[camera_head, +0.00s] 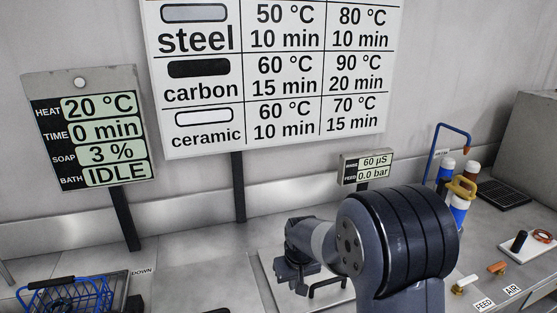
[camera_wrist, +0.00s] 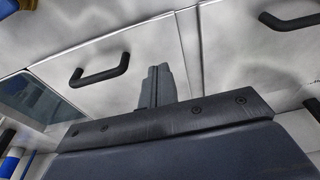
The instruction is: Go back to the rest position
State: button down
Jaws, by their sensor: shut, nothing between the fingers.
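My gripper (camera_head: 299,284) shows in the head view beyond my large dark arm joint, low over a pale lid with a dark handle (camera_head: 328,286). In the wrist view my gripper (camera_wrist: 157,84) has its two fingers together, with nothing between them. The fingers lie in front of a pale metal panel with a black handle (camera_wrist: 100,68). I cannot tell the gap between fingers and panel. My arm hides part of the bench in the head view.
A blue wire basket (camera_head: 68,298) stands at the lower left. Sign posts rise behind the bench. Bottles (camera_head: 459,207), a blue bent pipe (camera_head: 452,127), small valves (camera_head: 497,268) and a black cylinder (camera_head: 519,241) stand at the right. A grey box (camera_head: 530,150) is at the far right.

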notch_tip(320, 180, up, 11)
jog(key=s, duration=0.1)
jog(key=shift+s+d+b, duration=0.25)
jog(key=shift+s+b, duration=0.05)
jog(key=shift+b, duration=0.15)
jog(key=shift+f, duration=0.15)
